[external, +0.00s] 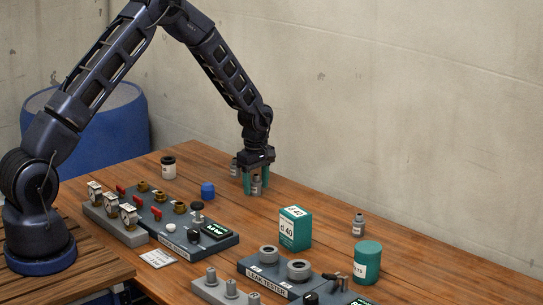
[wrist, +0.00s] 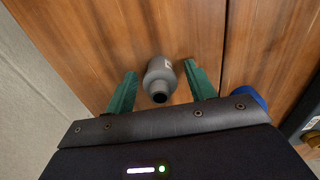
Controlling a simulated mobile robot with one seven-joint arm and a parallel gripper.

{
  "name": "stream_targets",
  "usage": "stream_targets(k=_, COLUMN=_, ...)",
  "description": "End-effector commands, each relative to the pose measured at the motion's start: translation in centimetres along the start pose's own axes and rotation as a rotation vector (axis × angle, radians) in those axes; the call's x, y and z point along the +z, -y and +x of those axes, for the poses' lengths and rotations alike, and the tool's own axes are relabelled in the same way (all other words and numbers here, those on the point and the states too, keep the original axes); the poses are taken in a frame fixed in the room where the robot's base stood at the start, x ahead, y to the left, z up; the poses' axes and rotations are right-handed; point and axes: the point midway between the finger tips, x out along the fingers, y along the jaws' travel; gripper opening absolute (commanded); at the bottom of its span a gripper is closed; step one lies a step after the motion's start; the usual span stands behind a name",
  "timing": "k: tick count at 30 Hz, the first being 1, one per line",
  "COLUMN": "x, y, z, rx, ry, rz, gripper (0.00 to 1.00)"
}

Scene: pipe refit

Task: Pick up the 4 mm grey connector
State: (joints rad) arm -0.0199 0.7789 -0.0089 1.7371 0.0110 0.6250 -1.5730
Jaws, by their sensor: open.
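My gripper (external: 256,188) points down over the wooden table with its two green fingers apart. A grey stepped connector (external: 256,184) stands between or just in front of the fingers. In the wrist view the connector (wrist: 160,76) shows between the open fingertips of my gripper (wrist: 155,88), with a gap on both sides. It has a small pale label, too small to read, so I cannot tell its size. A second grey connector (external: 358,224) stands apart on the right of the table. Another small grey piece (external: 234,169) shows just left of my gripper, partly hidden.
A blue cap (external: 208,190) stands left of my gripper. A valve panel (external: 185,222) lies in front. A green d 40 box (external: 295,228), a green can (external: 367,262) and the leak tester (external: 285,275) are to the right. A white jar (external: 168,167) stands further left.

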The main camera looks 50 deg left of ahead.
Motion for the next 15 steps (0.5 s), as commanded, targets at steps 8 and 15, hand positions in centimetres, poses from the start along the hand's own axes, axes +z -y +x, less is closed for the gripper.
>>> stream_targets(k=8, x=0.0, y=0.01, z=-0.02, rx=0.0, ry=0.0, rz=0.0, gripper=0.11)
stream_targets(k=15, x=0.0, y=0.0, z=-0.14, rx=0.0, ry=0.0, rz=0.0, gripper=0.1)
